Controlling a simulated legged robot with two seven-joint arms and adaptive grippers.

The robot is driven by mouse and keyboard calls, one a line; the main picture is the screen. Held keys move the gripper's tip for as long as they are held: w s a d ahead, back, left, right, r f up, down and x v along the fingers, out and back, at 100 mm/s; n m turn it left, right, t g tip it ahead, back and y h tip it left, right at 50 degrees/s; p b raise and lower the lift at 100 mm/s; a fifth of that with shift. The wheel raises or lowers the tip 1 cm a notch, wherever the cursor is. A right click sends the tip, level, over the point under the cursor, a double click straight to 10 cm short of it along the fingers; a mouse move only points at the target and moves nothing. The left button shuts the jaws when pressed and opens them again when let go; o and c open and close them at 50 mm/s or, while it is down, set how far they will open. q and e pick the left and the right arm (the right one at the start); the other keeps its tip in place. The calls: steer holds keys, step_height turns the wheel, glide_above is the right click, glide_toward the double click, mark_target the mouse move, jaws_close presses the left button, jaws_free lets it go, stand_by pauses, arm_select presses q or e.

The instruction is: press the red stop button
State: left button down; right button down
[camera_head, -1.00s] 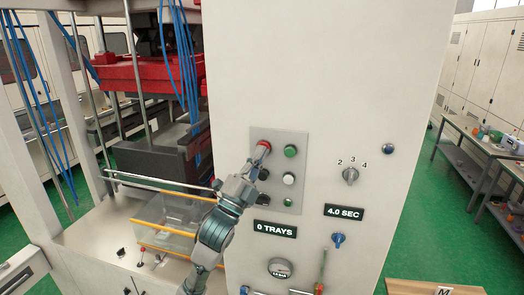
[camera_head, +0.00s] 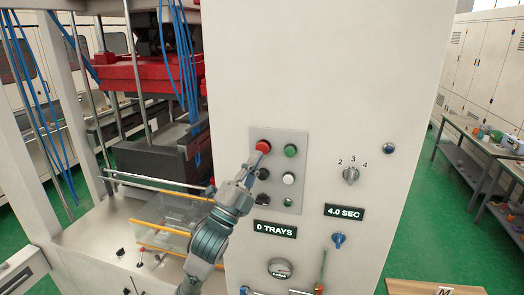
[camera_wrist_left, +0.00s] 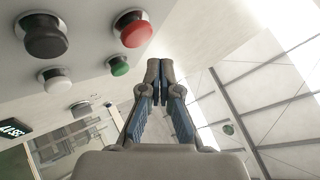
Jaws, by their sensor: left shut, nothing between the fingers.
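The red stop button (camera_head: 263,146) sits at the top left of a grey plate on the white machine cabinet. It also shows in the left wrist view (camera_wrist_left: 133,28), a round red cap standing out from the panel. My left gripper (camera_head: 257,158) is shut and empty, with its fingertips just below the red button in the head view. In the left wrist view, the closed fingertips (camera_wrist_left: 160,68) appear below and right of the button, with a visible gap in the picture. My right gripper is not in view.
A green button (camera_head: 290,151), a white button (camera_head: 289,179) and dark buttons share the grey plate (camera_head: 300,137). The "0 TRAYS" display (camera_head: 275,229) and a rotary knob (camera_head: 351,175) are nearby. The red-topped press (camera_head: 130,73) and blue hoses stand at the left.

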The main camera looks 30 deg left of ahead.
arm_select(q)
steer(key=shift+s+d+h, duration=0.15)
steer(key=shift+s+d, duration=0.05)
steer(key=shift+s, duration=0.7)
steer(key=shift+s+d+h, duration=0.15)
steer(key=shift+s+d, duration=0.05)
steer(key=shift+s, duration=0.65)
